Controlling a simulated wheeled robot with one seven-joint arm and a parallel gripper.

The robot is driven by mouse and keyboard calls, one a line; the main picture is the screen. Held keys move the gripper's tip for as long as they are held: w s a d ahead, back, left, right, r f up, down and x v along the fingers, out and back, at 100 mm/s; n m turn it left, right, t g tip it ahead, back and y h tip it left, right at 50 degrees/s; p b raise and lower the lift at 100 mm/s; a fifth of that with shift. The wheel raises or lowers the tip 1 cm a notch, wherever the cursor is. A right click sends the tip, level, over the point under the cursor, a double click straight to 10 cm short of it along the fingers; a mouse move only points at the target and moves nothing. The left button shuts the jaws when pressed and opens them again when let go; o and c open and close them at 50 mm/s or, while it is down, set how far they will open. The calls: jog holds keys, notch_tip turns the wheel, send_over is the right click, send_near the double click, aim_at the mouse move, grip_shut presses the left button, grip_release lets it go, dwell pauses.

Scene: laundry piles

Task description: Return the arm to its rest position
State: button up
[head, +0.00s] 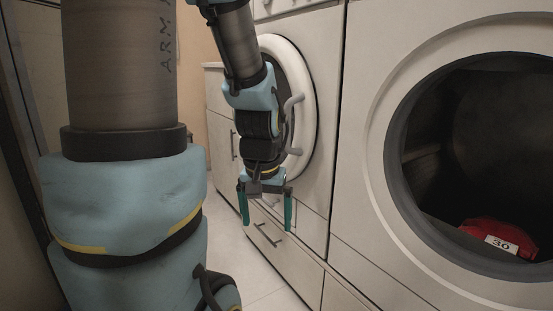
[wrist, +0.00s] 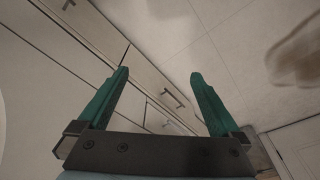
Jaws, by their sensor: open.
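My gripper (head: 267,212) hangs pointing down in the head view, in front of the white cabinet drawers and below the round door of the left machine. Its two green fingers are spread apart with nothing between them. In the wrist view my gripper (wrist: 160,85) is also open and empty, with drawer fronts and the tiled floor beyond the fingers. My arm fills the left of the head view and hides what is behind it.
A machine with a dark open drum (head: 470,130) stands at the right, with a red item (head: 497,238) labelled 30 inside. The left machine's round white door (head: 303,90) is partly behind my arm. Drawers (head: 275,243) with handles sit below. Pale tiled floor (head: 240,265) shows clear.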

jog(key=s+a+n+p, duration=0.1)
jog(key=a, duration=0.4)
notch_tip(320, 180, up, 38)
jog(key=p, duration=3.8)
jog(key=shift+d, duration=0.25)
jog(key=shift+s+f, duration=0.1)
